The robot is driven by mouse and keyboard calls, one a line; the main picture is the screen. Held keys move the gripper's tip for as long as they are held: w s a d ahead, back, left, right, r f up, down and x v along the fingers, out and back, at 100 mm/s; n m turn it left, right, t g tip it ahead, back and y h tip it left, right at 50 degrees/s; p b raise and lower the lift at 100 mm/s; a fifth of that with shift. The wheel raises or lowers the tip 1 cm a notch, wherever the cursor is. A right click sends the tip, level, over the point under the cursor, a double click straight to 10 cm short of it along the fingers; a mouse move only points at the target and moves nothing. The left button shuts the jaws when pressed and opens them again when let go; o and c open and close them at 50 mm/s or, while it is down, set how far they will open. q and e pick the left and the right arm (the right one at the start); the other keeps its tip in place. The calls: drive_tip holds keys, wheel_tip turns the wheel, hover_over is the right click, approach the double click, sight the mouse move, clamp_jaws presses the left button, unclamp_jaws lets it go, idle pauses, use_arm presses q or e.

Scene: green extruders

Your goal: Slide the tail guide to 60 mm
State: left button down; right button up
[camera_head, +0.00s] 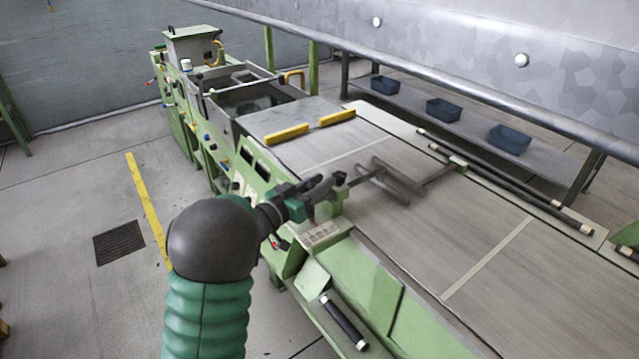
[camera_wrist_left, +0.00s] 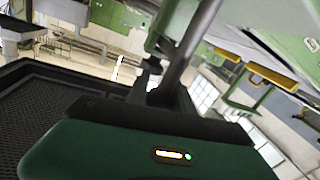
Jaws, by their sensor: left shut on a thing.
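The tail guide (camera_head: 398,184) is a grey metal fork-like piece lying over the flat conveyor bed, with a bar reaching toward the near green rail. My left gripper (camera_head: 336,186) is at the near end of that bar, above the rail, and is shut on the guide's bar. In the left wrist view, a grey round bar (camera_wrist_left: 188,48) runs down to the dark fingers of my left gripper (camera_wrist_left: 158,82). The gripper's body hides the exact contact. A plate with small markings (camera_head: 322,233) sits on the rail just below the gripper; I cannot read it. My right gripper does not show.
Two yellow handles (camera_head: 287,133) lie at the bed's far end. A black rod (camera_head: 505,180) runs along the bed's right edge. Blue bins (camera_head: 443,110) stand on a shelf beyond. A black-handled bar (camera_head: 344,320) is on the near side. The bed in front is clear.

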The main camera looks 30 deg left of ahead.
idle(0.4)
use_arm(q)
drive_tip(key=shift+s+a, duration=0.25)
drive_tip(key=shift+s, duration=0.2)
drive_tip(key=c, duration=1.1)
unclamp_jaws()
drive_tip(key=s+a, duration=0.3)
drive_tip(key=s, duration=1.3)
drive_tip(key=shift+s+a+f, duration=0.15)
drive_tip(key=shift+s+a, duration=0.05)
